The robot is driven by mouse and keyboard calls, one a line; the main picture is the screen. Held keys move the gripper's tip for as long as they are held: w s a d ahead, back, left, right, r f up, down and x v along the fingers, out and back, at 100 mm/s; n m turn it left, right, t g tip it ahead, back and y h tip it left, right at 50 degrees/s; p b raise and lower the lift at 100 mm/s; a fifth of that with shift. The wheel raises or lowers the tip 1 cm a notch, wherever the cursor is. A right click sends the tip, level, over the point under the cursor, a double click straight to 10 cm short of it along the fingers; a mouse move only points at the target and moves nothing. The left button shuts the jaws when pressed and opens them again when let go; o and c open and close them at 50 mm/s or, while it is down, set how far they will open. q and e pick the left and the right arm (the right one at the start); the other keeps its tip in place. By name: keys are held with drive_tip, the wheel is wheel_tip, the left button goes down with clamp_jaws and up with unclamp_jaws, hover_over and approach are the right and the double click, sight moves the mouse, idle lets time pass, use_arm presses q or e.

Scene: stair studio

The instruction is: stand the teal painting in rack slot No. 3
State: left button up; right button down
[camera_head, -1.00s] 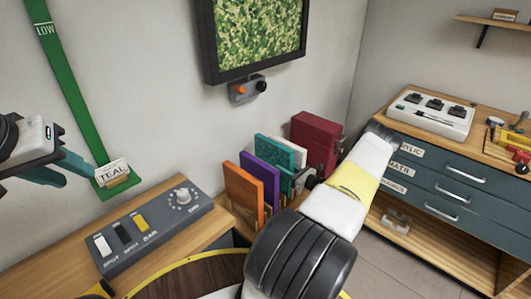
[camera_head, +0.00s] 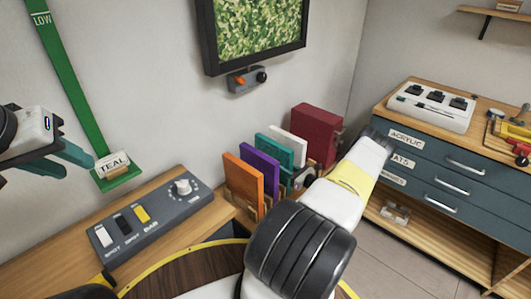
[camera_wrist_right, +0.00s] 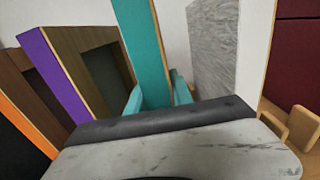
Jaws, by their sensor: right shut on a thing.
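The teal painting (camera_head: 274,151) stands upright in the wooden rack, between the purple painting (camera_head: 260,171) and the white one (camera_head: 288,142). Its top lines up with the row of its neighbours. Its lower edge is hidden, so I cannot tell whether it rests on the rack floor. In the wrist view my right gripper (camera_wrist_right: 158,97) is shut on the teal painting (camera_wrist_right: 143,45), a finger on each side. In the head view my right arm covers much of that gripper. My left gripper (camera_head: 68,160) is open and empty at the far left, beside the green strip.
An orange painting (camera_head: 243,183) fills the rack's left end, and a dark red box (camera_head: 316,134) stands beyond the white painting. A grey switch panel (camera_head: 150,216) lies on the bench to the left. A drawer cabinet (camera_head: 440,165) stands at right.

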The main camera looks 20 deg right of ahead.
sight(291, 170)
drive_tip(key=c, duration=1.1)
unclamp_jaws()
drive_tip(key=shift+o, duration=0.2)
drive_tip(key=shift+s, duration=0.1)
drive_tip(key=v, duration=0.7)
drive_tip(key=shift+s+d, duration=0.15)
drive_tip(key=shift+s, duration=0.15)
drive_tip(key=shift+s, duration=0.1)
